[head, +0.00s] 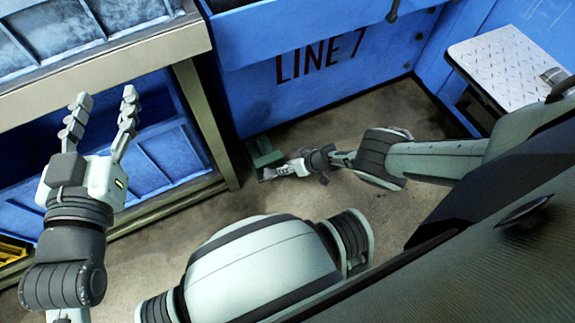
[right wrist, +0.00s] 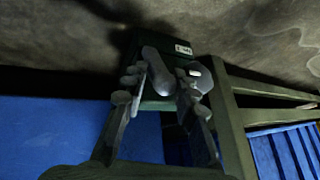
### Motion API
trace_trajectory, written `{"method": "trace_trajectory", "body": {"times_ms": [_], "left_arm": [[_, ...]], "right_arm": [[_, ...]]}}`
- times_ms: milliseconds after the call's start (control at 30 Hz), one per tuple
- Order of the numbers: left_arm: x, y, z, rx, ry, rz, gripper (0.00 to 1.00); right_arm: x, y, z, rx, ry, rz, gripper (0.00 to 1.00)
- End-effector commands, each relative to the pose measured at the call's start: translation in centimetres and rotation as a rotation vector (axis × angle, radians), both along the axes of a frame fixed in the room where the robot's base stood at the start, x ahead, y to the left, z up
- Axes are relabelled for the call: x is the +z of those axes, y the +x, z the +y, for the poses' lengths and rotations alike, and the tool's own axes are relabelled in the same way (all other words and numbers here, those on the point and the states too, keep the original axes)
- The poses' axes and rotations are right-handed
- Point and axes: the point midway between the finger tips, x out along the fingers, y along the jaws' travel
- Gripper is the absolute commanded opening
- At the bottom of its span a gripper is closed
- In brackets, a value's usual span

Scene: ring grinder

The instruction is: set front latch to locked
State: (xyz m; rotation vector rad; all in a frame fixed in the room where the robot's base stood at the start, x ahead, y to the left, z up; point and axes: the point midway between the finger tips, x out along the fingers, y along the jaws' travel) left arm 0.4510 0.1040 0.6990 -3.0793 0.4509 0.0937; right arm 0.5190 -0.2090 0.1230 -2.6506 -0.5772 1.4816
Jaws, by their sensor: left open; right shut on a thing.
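The latch is a small dark green box (head: 263,150) low by the foot of the blue LINE 7 housing. In the right wrist view a grey rounded lever (right wrist: 155,70) lies across the green box (right wrist: 125,42), with a small white label at its top. My right gripper (head: 272,173) is at the box, and in the right wrist view its fingers (right wrist: 164,82) are shut on the lever, one on each side. The lever's lower end is partly hidden. I cannot read the label. My left gripper (head: 105,112) is open and empty, raised at the left, far from the latch.
The blue LINE 7 housing (head: 340,60) stands behind the latch. A workbench frame (head: 205,125) with a pale post is at the left, close to the latch. The brown floor (head: 300,205) between is clear.

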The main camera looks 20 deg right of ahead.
Motion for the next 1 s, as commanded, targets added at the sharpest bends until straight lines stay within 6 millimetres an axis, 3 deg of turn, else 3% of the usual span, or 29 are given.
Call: {"method": "trace_trajectory", "body": {"times_ms": [33, 367, 400, 567, 767, 967, 1000], "left_arm": [[-0.1, 0.0, 0.0, 0.001, 0.002, 0.004, 0.49], [-0.2, 0.0, 0.1, 0.001, 0.003, 0.005, 0.49], [-0.2, 0.0, 0.1, 0.001, 0.003, 0.005, 0.49], [-0.1, 0.0, 0.1, 0.001, 0.003, 0.005, 0.49], [-0.1, 0.0, 0.1, 0.001, 0.002, 0.004, 0.49], [0.8, 0.0, 0.0, 0.000, 0.001, 0.002, 0.49], [1.4, 0.0, 0.0, 0.000, 0.001, 0.002, 0.49]], "right_arm": [[0.1, 0.1, 0.7, 0.009, 0.007, -0.002, 0.00], [0.1, 0.2, 0.6, 0.008, 0.007, -0.002, 0.00], [0.2, 0.2, 0.6, 0.007, 0.007, -0.002, 0.30], [0.2, 0.2, 0.5, 0.005, 0.006, -0.001, 0.50], [0.1, 0.1, 0.3, 0.003, 0.004, -0.001, 0.50], [1.0, 0.1, 0.1, 0.002, 0.002, 0.000, 0.28], [1.5, 0.1, 0.1, 0.001, 0.002, 0.000, 0.28]]}}
